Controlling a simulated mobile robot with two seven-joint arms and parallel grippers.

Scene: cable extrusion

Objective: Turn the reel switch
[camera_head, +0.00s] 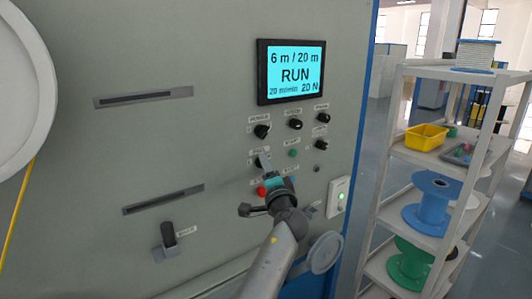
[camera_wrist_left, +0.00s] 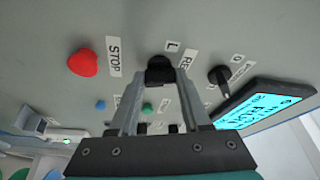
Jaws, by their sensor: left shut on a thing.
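The reel switch (camera_head: 260,163) is a black rotary knob on the grey machine panel, below the power knob. In the left wrist view the reel switch (camera_wrist_left: 159,68) sits between the fingertips, under a partly covered label starting "RE" and beside an "L" mark. My left gripper (camera_head: 263,162) reaches up to the panel and is shut on this knob; it also shows in the left wrist view (camera_wrist_left: 159,82). The fingers hide part of the knob, so its exact pointing direction is unclear. My right gripper is not in view.
The screen (camera_head: 291,72) reads RUN, 6 m / 20 m, 20 N. A red stop button (camera_wrist_left: 83,63) and a green button (camera_head: 293,153) are close to the gripper. The power knob (camera_head: 262,131) is just above. A shelf (camera_head: 420,160) with spools stands at right.

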